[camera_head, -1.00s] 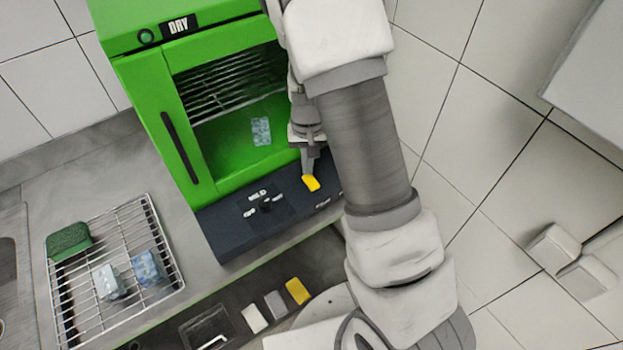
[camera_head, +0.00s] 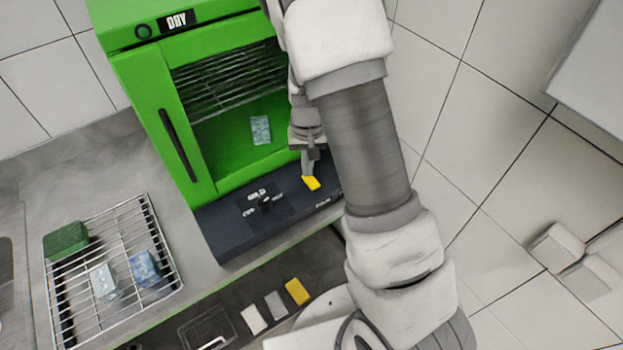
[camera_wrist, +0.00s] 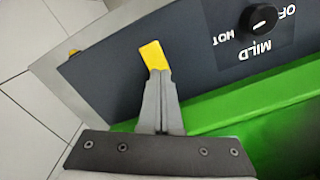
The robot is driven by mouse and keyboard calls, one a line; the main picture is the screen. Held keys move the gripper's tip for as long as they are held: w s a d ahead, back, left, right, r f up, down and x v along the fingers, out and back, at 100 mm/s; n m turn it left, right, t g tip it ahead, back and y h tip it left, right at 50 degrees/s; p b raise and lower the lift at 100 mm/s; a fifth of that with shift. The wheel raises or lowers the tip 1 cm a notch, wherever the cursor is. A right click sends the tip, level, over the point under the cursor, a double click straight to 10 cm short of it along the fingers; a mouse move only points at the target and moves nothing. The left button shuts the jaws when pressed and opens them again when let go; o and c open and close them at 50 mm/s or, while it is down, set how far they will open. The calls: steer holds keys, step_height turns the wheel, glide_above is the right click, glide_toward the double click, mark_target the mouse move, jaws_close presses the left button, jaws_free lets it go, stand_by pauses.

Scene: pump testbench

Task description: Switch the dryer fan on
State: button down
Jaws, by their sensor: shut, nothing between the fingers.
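The green dryer (camera_head: 180,130) stands on the counter with a dark control panel (camera_head: 235,235) along its base. The panel has a black knob (camera_head: 265,202) with white labels, which also shows in the wrist view (camera_wrist: 263,20). A yellow switch-like piece (camera_head: 311,183) is on the panel, right of the knob in the head view. It shows in the wrist view too (camera_wrist: 152,54). My gripper (camera_wrist: 156,74) is shut and empty, its fingertips at the near end of the yellow piece and overlapping it. Contact cannot be told for certain. A round indicator (camera_head: 143,31) sits beside the DRY sign.
A blue-white piece (camera_head: 260,130) is inside the dryer, below a wire shelf. A wire rack (camera_head: 120,235) on the left holds a green sponge (camera_head: 66,240) and two bluish pieces. White, grey and yellow blocks (camera_head: 297,291) lie below the counter edge.

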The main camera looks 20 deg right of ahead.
steer(key=shift+f, duration=0.4)
steer(key=shift+r, duration=0.15)
steer(key=shift+r+p, duration=2.3)
steer(key=shift+r, duration=1.1)
steer(key=shift+r, duration=0.15)
step_height(320, 180, up, 11)
steer(key=t+y, duration=0.1)
steer(key=t, duration=0.1)
glide_above(307, 191)
steer(key=s+d+r+n+t+h+b, duration=0.1)
steer(key=s+r+n+t, duration=0.1)
steer(key=s+r, duration=1.1)
steer(key=s+t, duration=0.1)
steer(key=s, duration=0.3)
steer(key=shift+r+t, duration=0.15)
steer(key=shift+t, duration=0.15)
